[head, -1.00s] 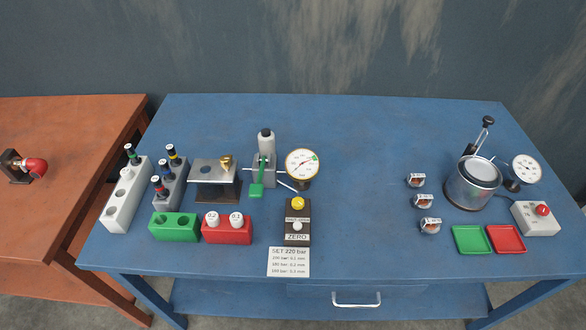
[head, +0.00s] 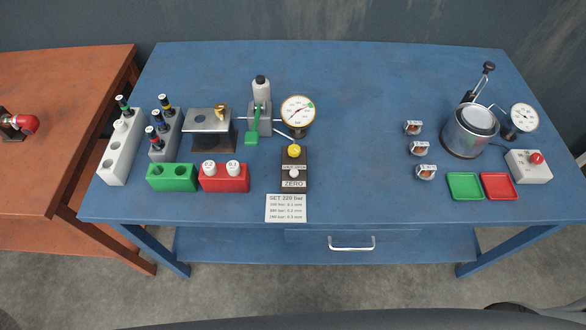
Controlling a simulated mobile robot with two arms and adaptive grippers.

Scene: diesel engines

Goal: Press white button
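The white button (head: 294,170) sits on a small dark box (head: 294,158) on the blue table. A yellow button (head: 294,151) is on the same box above it. A plate marked ZERO (head: 293,184) is at the box's front. Nothing covers the white button. Neither of my grippers is in the head view.
The blue table (head: 360,110) is clear in its middle. A gauge (head: 298,111) stands behind the box, with a green-handled pump (head: 260,110) to its left. A red block (head: 223,178) is left of the box. A SET 220 bar card (head: 286,207) lies in front.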

